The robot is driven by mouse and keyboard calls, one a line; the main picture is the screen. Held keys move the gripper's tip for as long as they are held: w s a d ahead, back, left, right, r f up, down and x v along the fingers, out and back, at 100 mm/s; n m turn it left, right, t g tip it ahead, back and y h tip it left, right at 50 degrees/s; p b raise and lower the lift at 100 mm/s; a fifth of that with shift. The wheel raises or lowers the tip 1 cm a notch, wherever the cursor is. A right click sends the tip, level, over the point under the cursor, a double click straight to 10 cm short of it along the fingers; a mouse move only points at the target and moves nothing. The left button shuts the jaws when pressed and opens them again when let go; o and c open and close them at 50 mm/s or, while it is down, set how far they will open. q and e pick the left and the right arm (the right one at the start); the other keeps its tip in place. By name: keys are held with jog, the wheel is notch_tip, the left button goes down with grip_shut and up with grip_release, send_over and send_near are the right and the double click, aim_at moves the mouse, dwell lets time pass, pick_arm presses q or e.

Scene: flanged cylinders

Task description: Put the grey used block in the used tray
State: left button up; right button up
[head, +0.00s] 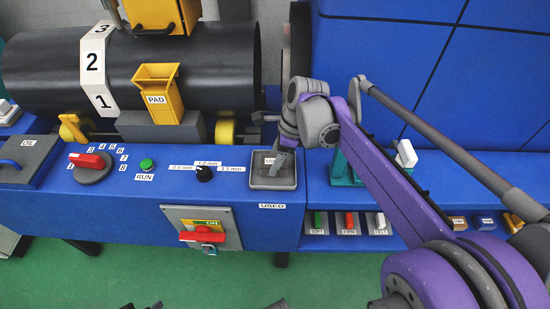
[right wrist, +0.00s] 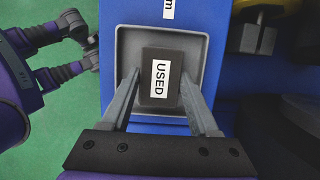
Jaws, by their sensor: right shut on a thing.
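The grey used block (right wrist: 147,62) is a dark grey block with a white USED label, seen in the right wrist view. My right gripper (head: 282,158) is shut on it, with one finger on each side. The used tray (head: 272,184) is a shallow grey square tray on the blue bench, with a USED label on the bench front. In the right wrist view the block is within the outline of the tray (right wrist: 198,45). I cannot tell whether it touches the tray floor. My left gripper (right wrist: 93,42) is open and empty, off the bench front.
A black dial (head: 204,174), a green RUN button (head: 146,164) and a red selector (head: 88,161) lie left of the tray. A red-handled switch (head: 203,236) is on the front panel. Behind is a large dark cylinder (head: 220,70); a blue cabinet (head: 400,50) rises at right.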

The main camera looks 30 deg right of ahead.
jog(key=shift+f, duration=0.2)
jog(key=o, duration=1.3)
jog(key=shift+o, duration=0.2)
jog(key=p+v, duration=0.2)
jog(key=v, duration=1)
jog(key=s+a+f+n+t+h, duration=0.1)
jog(key=s+a+f+n, duration=0.4)
jog(key=n, duration=0.7)
jog(key=s+a+f+n+t+h, duration=0.1)
jog(key=s+a+f+n, duration=0.4)
jog(key=s+f+n, duration=0.5)
notch_tip(320, 180, down, 3)
jog(key=shift+r+n+t+h, duration=0.2)
jog(key=shift+n+t+h, duration=0.3)
jog(key=shift+n, duration=0.7)
